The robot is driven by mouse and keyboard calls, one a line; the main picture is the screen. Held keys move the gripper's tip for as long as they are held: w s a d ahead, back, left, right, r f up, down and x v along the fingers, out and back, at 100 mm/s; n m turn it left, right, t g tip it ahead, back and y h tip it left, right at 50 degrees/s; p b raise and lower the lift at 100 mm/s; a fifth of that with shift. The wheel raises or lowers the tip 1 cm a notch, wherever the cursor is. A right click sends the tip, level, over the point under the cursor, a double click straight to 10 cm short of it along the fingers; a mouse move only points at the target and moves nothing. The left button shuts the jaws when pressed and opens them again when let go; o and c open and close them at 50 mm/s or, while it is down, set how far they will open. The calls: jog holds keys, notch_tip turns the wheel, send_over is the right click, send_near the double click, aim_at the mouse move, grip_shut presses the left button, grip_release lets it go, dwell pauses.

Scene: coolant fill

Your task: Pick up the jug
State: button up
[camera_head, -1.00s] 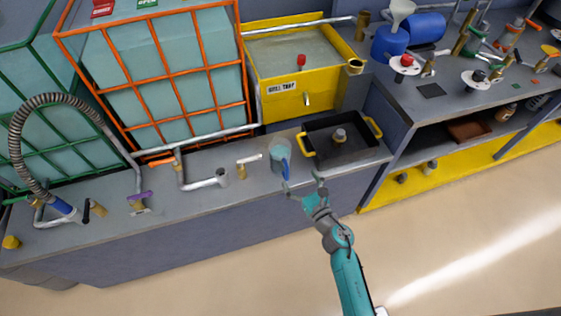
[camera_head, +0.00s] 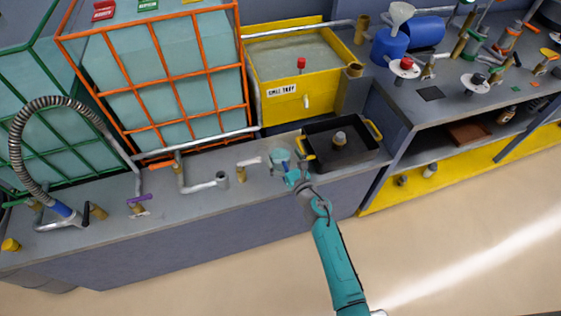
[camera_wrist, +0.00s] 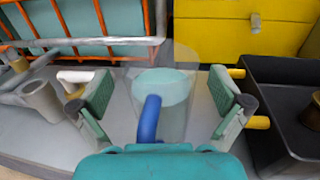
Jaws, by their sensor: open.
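The jug is a clear vessel with a pale teal disc inside or at its base and a blue handle. In the wrist view the jug (camera_wrist: 178,85) stands between the two fingers of my gripper (camera_wrist: 165,105), with its blue handle toward me. The fingers are spread wide, one on each side, and a gap shows on both sides. In the head view the jug (camera_head: 280,155) is on the grey counter, partly hidden by my gripper (camera_head: 293,169), which reaches it from the front.
A black tray (camera_head: 355,158) with yellow handles sits close to the right of the jug. A pipe stub (camera_head: 222,179) and a white-handled valve (camera_head: 247,163) stand to the left. A yellow tank (camera_head: 290,90) and orange-caged container (camera_head: 170,80) stand behind.

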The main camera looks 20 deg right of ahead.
jog(key=shift+w, duration=0.1)
jog(key=c, duration=1.7)
jog(key=shift+r, duration=0.1)
